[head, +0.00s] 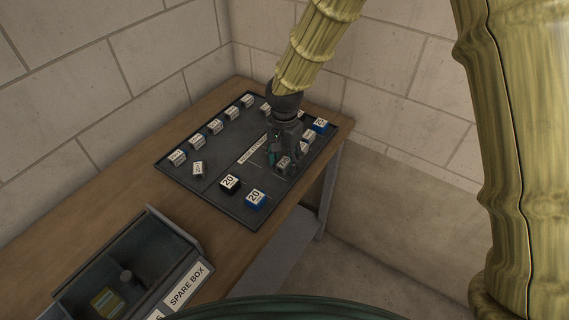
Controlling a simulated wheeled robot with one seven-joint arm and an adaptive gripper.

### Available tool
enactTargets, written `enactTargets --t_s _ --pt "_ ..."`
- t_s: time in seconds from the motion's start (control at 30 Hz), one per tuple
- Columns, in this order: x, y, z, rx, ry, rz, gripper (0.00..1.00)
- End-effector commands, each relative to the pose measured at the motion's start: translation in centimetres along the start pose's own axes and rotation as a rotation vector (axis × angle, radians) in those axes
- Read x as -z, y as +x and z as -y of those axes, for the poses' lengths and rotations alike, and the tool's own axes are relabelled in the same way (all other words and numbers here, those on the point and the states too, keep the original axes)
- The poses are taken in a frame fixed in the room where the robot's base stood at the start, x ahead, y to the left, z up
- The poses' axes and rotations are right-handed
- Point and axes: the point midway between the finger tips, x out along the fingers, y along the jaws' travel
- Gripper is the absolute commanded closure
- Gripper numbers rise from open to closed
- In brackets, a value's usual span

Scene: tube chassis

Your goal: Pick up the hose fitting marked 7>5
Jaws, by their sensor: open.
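Several small labelled blocks, which look like the fittings, sit on a dark tray (215,190) on the wooden bench. I cannot read 7>5 on any label at this size. A row of pale-labelled grey blocks (215,127) runs along the tray's left side, and one tilted block (198,168) lies apart from the row. My gripper (279,158) is open, low over the right part of the tray. A small labelled grey block (284,164) shows right at its fingertips; I cannot tell whether they touch it. My gripper partly hides the blocks behind it.
A black block (229,183) and a blue block (255,198), both marked 20, sit at the tray's front. Another blue block (320,126) is at the right corner. An open box labelled SPARE BOX (187,285) stands front left. Block walls close off the back and left.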

Motion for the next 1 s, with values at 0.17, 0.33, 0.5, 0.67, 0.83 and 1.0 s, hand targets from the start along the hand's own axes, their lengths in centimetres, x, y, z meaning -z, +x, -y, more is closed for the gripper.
enactTargets --t_s 0.17,0.33,0.5,0.67,0.83,1.0 --pt "0.0 0.0 0.0 0.000 0.000 0.000 0.59" --pt "0.0 0.0 0.0 0.000 0.000 0.000 0.90" --pt "0.0 0.0 0.0 0.000 0.000 0.000 0.98" --pt "0.0 -0.1 0.0 0.000 0.000 0.000 0.98" --pt "0.1 -0.6 0.0 0.001 0.000 -0.001 0.98" --pt "0.1 -2.1 0.0 0.002 0.000 -0.002 0.98"
